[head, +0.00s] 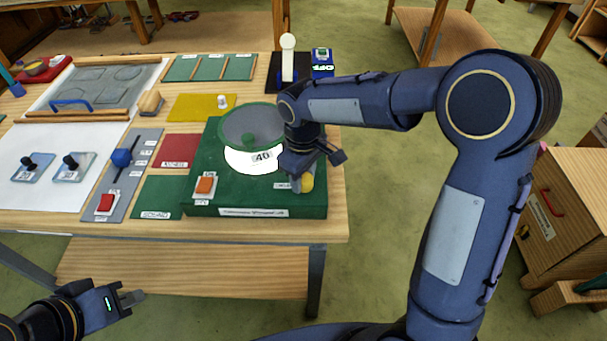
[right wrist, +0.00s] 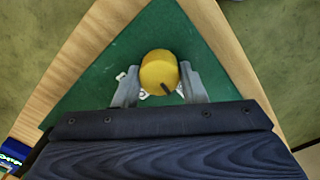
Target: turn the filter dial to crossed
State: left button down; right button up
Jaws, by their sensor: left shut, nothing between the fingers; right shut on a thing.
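The yellow filter dial (head: 307,183) sits at the right front of a green box (head: 255,198) on the table. In the right wrist view the dial (right wrist: 159,72) is a round knob with a dark pointer line toward the lower right of its face. My right gripper (right wrist: 158,86) is shut on the dial, one finger on each side; white markings around it are mostly covered. In the head view the right gripper (head: 309,172) hides part of the dial and its label. My left gripper (head: 132,297) is shut and empty, low at the left in front of the table.
On the green box are a round grey-green disc (head: 250,126) over a lit white area reading 40, and an orange switch (head: 205,186). A white lamp-like post (head: 288,58) stands behind.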

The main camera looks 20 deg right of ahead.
aim_at(304, 178)
jog(key=shift+n, duration=0.6)
jog(key=o, duration=1)
notch_tip(304, 178, up, 8)
jog(key=shift+f, duration=0.1)
jog(key=shift+s, duration=0.1)
